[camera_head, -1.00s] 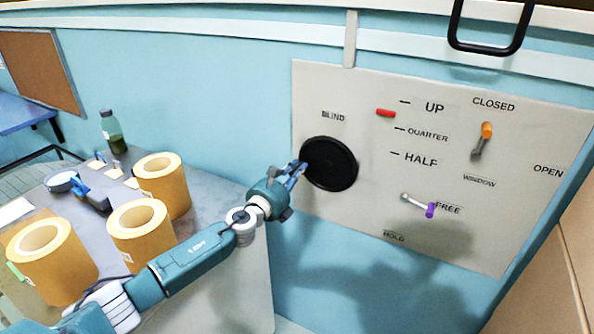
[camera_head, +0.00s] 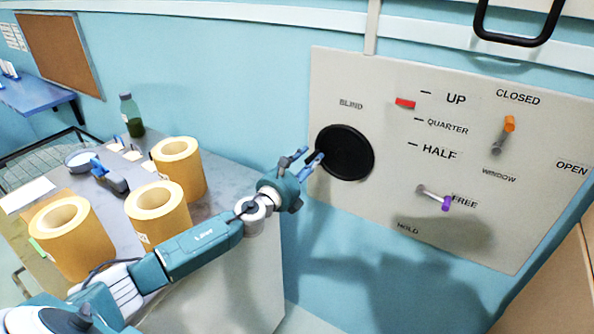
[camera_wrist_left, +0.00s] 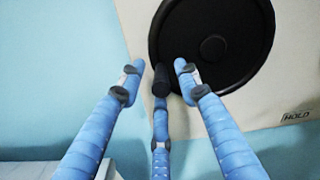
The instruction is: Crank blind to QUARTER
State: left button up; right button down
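A grey wall panel (camera_head: 385,215) carries a black crank disc (camera_head: 346,153) under the label BLIND; the disc also shows in the wrist view (camera_wrist_left: 212,45). A red marker (camera_head: 405,103) sits between the UP and QUARTER ticks. A purple-tipped lever (camera_head: 445,203) points towards FREE. My left gripper (camera_head: 302,161) is at the disc's left edge. In the wrist view its blue fingers (camera_wrist_left: 158,85) are spread around a black knob (camera_wrist_left: 161,78) near the disc's rim; I cannot tell if any finger touches it. My right gripper is out of view.
An orange-tipped window lever (camera_head: 509,124) points up towards CLOSED. A table (camera_head: 228,178) at left holds several kraft rolls (camera_head: 158,212), a green bottle (camera_head: 131,115) and a blue-handled tool (camera_head: 109,177). A black handle (camera_head: 516,36) is at the top right.

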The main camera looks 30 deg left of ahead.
pick_arm(q)
jog(key=s, duration=1)
jog(key=shift+a, duration=0.25)
jog(key=shift+r, duration=0.1)
jog(key=w+n, duration=0.1)
jog(key=w, duration=0.2)
jog(key=w+n, duration=0.2)
jog(key=w, duration=0.2)
jog(key=w+n+p, duration=0.1)
jog(key=w, duration=0.3)
jog(key=shift+d+f+n, duration=0.2)
jog(key=shift+d+n, duration=0.1)
jog(key=shift+d, duration=0.05)
grip_shut()
